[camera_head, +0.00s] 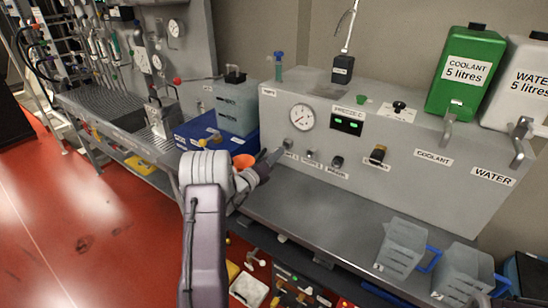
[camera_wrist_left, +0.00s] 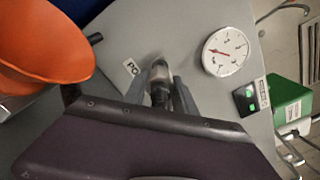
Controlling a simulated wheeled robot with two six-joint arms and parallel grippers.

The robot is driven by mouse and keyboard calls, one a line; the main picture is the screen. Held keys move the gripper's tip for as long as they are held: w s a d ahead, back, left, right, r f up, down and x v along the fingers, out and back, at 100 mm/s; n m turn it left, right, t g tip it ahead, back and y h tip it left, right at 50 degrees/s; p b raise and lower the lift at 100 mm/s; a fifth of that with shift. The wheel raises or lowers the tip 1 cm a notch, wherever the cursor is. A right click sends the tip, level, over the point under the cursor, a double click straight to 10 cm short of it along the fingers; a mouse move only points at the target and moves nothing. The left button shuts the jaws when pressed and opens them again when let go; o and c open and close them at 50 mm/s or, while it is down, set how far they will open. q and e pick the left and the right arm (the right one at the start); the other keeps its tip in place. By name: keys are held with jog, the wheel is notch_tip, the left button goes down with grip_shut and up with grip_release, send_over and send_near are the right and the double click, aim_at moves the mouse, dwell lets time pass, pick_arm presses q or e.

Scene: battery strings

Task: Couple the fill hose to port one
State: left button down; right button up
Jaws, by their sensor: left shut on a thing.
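My left gripper (camera_head: 268,158) reaches the front of the grey panel (camera_head: 350,165), at its left end. In the left wrist view its fingers (camera_wrist_left: 161,97) are closed around a dark fitting, which I take as the end of the fill hose (camera_wrist_left: 160,96). A silver port fitting (camera_wrist_left: 159,70) lies straight ahead of it, beside a partly hidden label starting "PO". The same port (camera_head: 288,144) shows just beyond the fingertips in the head view. The two fittings line up closely; I cannot tell if they are locked. The hose's length is hidden. My right gripper is not in view.
A round gauge (camera_head: 302,117) and green display (camera_head: 347,122) sit above the ports. An orange funnel (camera_wrist_left: 45,45) is close left of the gripper in the wrist view. A blue bin (camera_head: 190,132) stands left; clear jugs (camera_head: 402,248) stand on the bench at right.

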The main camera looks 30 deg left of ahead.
pick_arm(q)
jog(key=shift+w+d+b, duration=0.15)
jog(key=shift+w+b, duration=0.45)
jog(key=shift+w, duration=1.15)
jog(key=c, duration=0.9)
grip_release()
jog(key=s, duration=0.6)
jog(key=s+b, duration=0.1)
jog(key=s, duration=0.2)
jog(key=shift+a, duration=0.35)
